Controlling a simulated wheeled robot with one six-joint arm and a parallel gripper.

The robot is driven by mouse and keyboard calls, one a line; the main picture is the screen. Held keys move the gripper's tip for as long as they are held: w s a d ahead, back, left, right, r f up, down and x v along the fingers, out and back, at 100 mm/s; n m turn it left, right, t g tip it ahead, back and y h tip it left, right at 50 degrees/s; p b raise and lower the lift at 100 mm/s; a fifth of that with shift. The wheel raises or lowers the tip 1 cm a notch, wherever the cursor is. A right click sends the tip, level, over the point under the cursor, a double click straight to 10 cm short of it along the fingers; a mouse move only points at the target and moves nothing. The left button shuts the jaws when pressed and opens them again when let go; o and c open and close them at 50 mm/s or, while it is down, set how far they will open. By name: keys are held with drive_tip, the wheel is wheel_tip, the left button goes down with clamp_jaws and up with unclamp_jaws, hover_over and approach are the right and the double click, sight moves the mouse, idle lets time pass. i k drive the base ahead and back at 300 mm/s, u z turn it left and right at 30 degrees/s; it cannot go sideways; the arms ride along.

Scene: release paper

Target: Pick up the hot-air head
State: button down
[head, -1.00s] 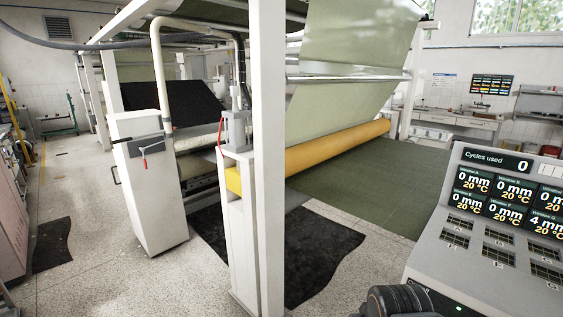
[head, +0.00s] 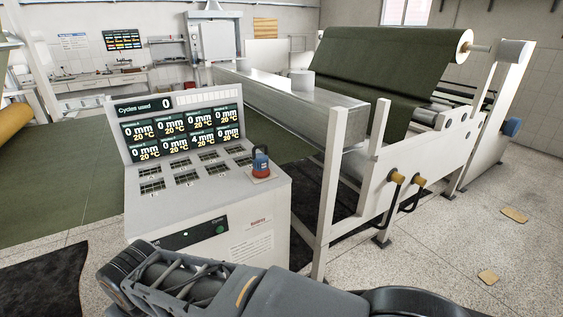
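A small upright red and blue piece with a dark top (head: 261,163) stands on a light pad at the right end of the sloped top of the grey console (head: 263,215). It looks like the hot-air head, but it is too small to be sure. Nothing touches it. My dark arm lies across the bottom of the head view, in front of the console and below the piece. No gripper fingers can be made out in the view.
The console has a lit display (head: 185,132) and several grid windows. To its right a white machine frame (head: 330,190) carries a green roll (head: 395,70) and two hoses. Dark mats lie left and behind. Speckled floor at right is mostly open, with small cardboard scraps (head: 514,215).

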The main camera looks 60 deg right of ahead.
sight(260, 170)
drive_tip(key=z, duration=1.9)
